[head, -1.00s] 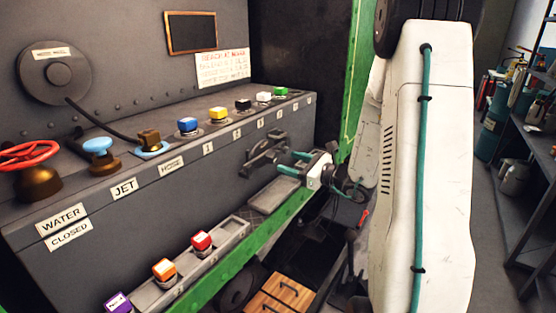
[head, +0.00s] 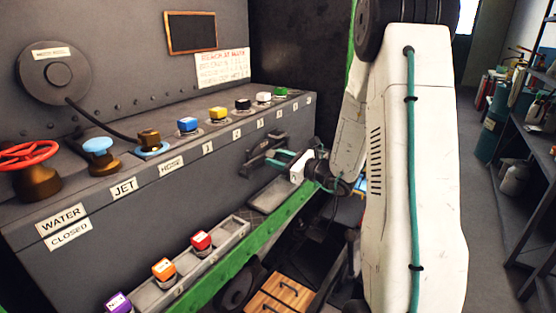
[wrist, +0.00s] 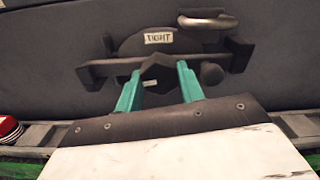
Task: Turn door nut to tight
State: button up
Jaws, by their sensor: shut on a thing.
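The door nut (wrist: 157,72) is a dark, angular piece between my teal fingertips in the wrist view. It sits at the middle of a dark crossbar on the door face. A white label reading TIGHT (wrist: 158,37) is just above it. My gripper (wrist: 158,84) is shut on the nut, one finger on each side. In the head view my gripper (head: 281,160) reaches the door fitting (head: 263,151) on the grey front panel. The fingers hide part of the nut, and its exact turn angle is hard to tell.
A green beam (head: 240,247) and a grey tray (head: 270,192) lie below the fitting. Several coloured blocks sit on the top ledge, with more on the lower rail. A red valve wheel (head: 28,155) is at left. Shelves stand at far right.

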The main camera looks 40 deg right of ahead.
jog(key=shift+m, duration=0.4)
jog(key=m, duration=0.3)
jog(key=shift+m, duration=0.3)
jog(key=m, duration=1)
jog(key=shift+m, duration=0.4)
jog(key=shift+f+m, duration=0.1)
jog(key=shift+m, duration=2.3)
jog(key=o, duration=1)
